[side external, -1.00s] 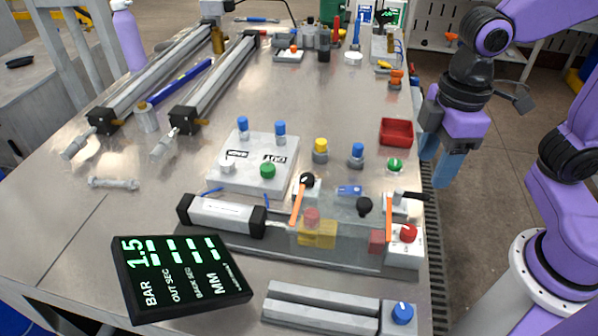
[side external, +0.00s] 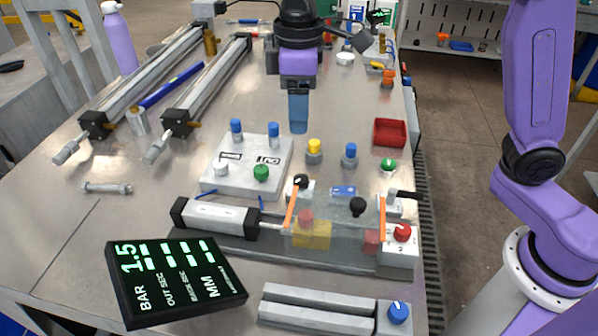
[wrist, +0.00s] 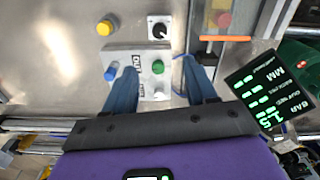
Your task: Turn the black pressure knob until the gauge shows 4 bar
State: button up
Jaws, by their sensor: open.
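The black knob (side external: 300,181) sits on a small white block behind the clear-covered cylinder unit. In the wrist view the black knob (wrist: 158,28) shows a white pointer mark and lies ahead of the fingertips. The gauge display (side external: 178,278) reads 1.5 BAR; it also shows in the wrist view (wrist: 268,92). My gripper (side external: 298,130) hangs pointing down above the table, behind the knob and apart from it. In the wrist view my gripper (wrist: 160,68) is open and empty, its blue fingers either side of the green button (wrist: 157,67).
A white valve plate (side external: 220,185) with blue, white and green buttons stands left of the knob. A yellow button (side external: 314,147) and a blue button (side external: 350,152) stand behind it. Orange rods (side external: 290,208) and another black knob (side external: 357,206) are close by. A red tray (side external: 390,132) is at right.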

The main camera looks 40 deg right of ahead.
aim_at(299, 179)
notch_tip(299, 179, down, 15)
dwell(0.4)
grip_shut()
